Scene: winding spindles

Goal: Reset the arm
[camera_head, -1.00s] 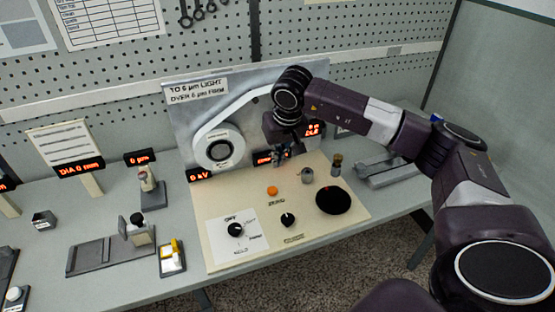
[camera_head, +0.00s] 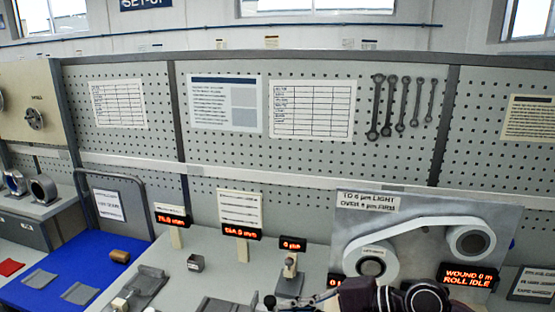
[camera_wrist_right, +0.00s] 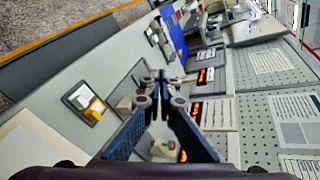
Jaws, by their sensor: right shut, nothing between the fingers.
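My right arm (camera_head: 415,297) shows at the bottom edge of the head view, in front of the winding machine panel (camera_head: 410,220). Its dark gripper (camera_head: 275,302) points left, low in the picture and partly cut off. In the right wrist view the right gripper (camera_wrist_right: 158,84) has its fingertips together with nothing between them. It is over the bench, apart from the small devices as far as I can tell. My left gripper is not in view.
A gauge stand (camera_head: 289,275) and orange displays stand along the bench. A blue mat (camera_head: 80,285) lies at left with a brown spool (camera_head: 120,257). The yellow-and-white switch (camera_wrist_right: 87,104) is left of the fingers in the wrist view. Pegboard (camera_head: 220,155) closes the back.

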